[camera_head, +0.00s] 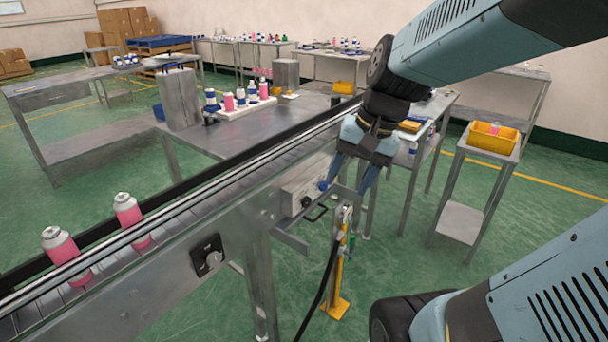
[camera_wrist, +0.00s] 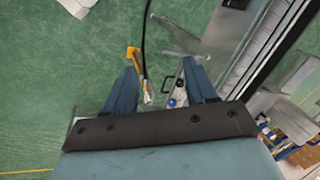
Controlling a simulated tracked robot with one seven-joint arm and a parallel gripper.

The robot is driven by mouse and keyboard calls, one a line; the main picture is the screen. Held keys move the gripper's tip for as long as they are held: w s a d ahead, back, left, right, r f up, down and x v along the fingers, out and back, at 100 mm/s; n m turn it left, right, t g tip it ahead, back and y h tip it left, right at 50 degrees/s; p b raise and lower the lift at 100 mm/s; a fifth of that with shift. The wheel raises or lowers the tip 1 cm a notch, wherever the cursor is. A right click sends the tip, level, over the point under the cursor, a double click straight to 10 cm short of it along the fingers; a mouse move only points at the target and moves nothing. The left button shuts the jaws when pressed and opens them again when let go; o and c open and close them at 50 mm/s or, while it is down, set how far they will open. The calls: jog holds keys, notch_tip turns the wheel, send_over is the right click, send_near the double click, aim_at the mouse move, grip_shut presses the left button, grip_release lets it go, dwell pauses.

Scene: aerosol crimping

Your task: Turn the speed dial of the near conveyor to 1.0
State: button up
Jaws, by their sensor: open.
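The near conveyor (camera_head: 135,295) runs from the lower left towards the middle of the head view. A speed dial (camera_head: 212,258), a grey knob on a black plate, sits on its side face; its setting is too small to read. My gripper (camera_head: 348,184) is open and points down, to the right of and beyond the dial. It is apart from the dial, close to a grey control box (camera_head: 306,188) with a black and a blue knob. In the wrist view my gripper (camera_wrist: 163,68) shows open fingers with nothing held. I cannot make out the dial there.
Two pink cans (camera_head: 128,212) stand on the belt. A metal bracket and a black hose (camera_head: 322,285) by a yellow-footed stand (camera_head: 338,305) are below my gripper. A table with a yellow bin (camera_head: 493,138) stands at right. Open green floor lies in front of the conveyor.

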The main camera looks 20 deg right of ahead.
jog(key=shift+o, duration=0.4)
jog(key=w+a+f+m+g+y, duration=0.1)
jog(key=w+f+m+g+y, duration=0.1)
jog(key=w+f+m+y, duration=0.3)
jog(key=shift+w+f+m, duration=0.2)
jog(key=shift+f+m, duration=0.3)
jog(key=shift+m, duration=0.5)
jog(key=m+t+y, duration=0.3)
jog(key=m+t, duration=1.1)
jog(key=m, duration=1.1)
send_near(325, 187)
jog(key=x, duration=0.8)
jog(key=shift+w+f, duration=0.2)
jog(key=shift+w, duration=0.05)
jog(key=c, duration=1)
